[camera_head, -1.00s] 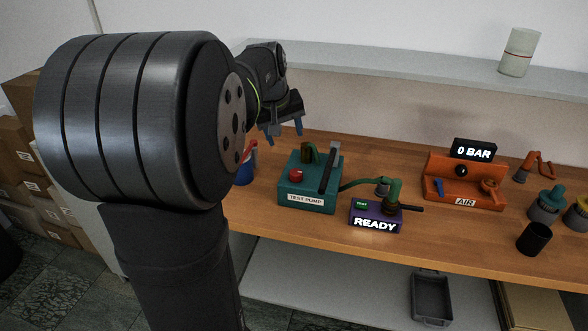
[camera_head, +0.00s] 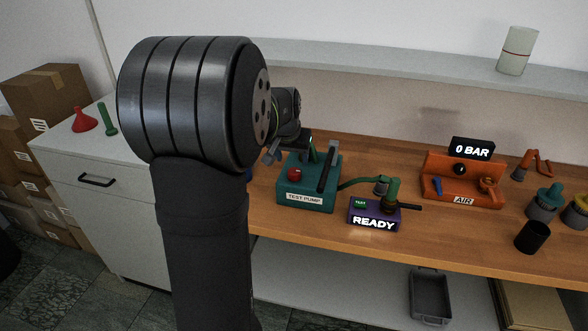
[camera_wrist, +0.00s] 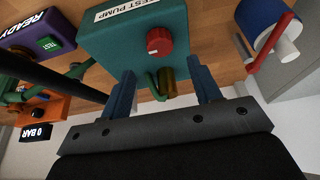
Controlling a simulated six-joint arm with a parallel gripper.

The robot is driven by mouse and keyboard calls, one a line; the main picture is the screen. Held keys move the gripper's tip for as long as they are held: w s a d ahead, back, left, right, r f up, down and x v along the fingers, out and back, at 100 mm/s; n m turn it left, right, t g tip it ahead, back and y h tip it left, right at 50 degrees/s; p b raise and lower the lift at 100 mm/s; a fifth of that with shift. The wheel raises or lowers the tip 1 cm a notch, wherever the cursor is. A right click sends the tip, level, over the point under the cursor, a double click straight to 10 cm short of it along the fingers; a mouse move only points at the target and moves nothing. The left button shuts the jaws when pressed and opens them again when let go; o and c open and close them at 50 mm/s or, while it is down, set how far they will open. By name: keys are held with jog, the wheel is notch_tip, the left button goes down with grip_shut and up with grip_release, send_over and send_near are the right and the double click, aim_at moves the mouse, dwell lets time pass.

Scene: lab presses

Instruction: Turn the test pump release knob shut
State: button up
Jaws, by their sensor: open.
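The teal test pump (camera_head: 308,195) stands on the wooden bench. Its round red knob (camera_head: 295,174) is on the top face near the front left, and it also shows in the wrist view (camera_wrist: 154,42) with a white mark on it. My gripper (camera_wrist: 163,82) is open and empty, over the pump's back side. A brass-coloured cylinder (camera_wrist: 167,86) and a green pipe on the pump appear between the fingers in the wrist view. The red knob appears beyond the fingertips, apart from them. In the head view my arm partly hides the gripper.
A black lever (camera_head: 327,168) rises from the pump's right side. A purple box (camera_head: 375,217) reading READY stands to its right, then an orange air unit (camera_head: 462,190) reading 0 BAR. A blue cylinder with a red handle (camera_wrist: 272,22) is close beside the pump in the wrist view.

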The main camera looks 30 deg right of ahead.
aim_at(295, 171)
jog(key=x, duration=0.7)
jog(key=c, duration=1)
jog(key=shift+n, duration=0.4)
jog(key=n+y, duration=0.1)
jog(key=n, duration=0.1)
jog(key=shift+s+d+n+t, duration=0.1)
jog(key=shift+n+t, duration=0.2)
jog(key=shift+t, duration=0.1)
jog(key=shift+n+y, duration=0.8)
jog(key=shift+n, duration=1.2)
